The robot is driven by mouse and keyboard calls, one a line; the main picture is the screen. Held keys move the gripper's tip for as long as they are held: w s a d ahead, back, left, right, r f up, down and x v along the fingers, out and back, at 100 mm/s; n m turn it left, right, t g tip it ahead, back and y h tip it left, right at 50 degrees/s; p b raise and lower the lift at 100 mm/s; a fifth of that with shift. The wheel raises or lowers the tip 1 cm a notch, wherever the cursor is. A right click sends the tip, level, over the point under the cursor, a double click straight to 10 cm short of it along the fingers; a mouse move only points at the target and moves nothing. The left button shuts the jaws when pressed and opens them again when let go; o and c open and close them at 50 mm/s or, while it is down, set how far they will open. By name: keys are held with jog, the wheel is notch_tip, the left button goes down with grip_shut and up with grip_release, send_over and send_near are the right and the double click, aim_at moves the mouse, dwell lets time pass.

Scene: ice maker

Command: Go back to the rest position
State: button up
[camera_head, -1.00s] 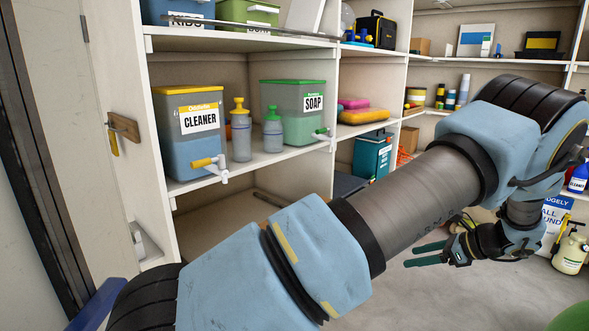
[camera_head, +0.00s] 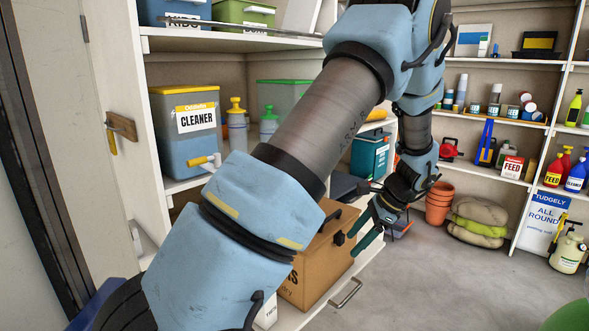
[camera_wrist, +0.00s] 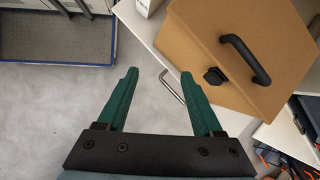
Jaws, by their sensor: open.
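My gripper (camera_head: 368,230) is open and empty in the head view, hanging in front of the lower shelf and pointing down to the left. In the wrist view its two green fingers (camera_wrist: 158,95) stand apart with grey floor between them. A brown box (camera_head: 318,262) with a black handle sits on the lower shelf, partly hidden by my arm. In the wrist view the box (camera_wrist: 230,55) lies just beyond and right of the fingers. I cannot tell whether the right finger touches it.
A cleaner tank (camera_head: 188,140) and pump bottles (camera_head: 237,125) stand on the middle shelf behind my arm. A drawer handle (camera_head: 345,292) sticks out below the box. Stacked terracotta pots (camera_head: 439,203) and sacks (camera_head: 478,222) stand on the floor.

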jog(key=s+a+r+n+h, duration=0.3)
jog(key=s+a+n, duration=0.3)
jog(key=a, duration=0.5)
jog(key=s+a+r+n+h, duration=0.3)
jog(key=s+a+n, duration=0.3)
jog(key=a+n, duration=0.5)
jog(key=shift+a+r, duration=0.2)
jog(key=shift+r, duration=0.6)
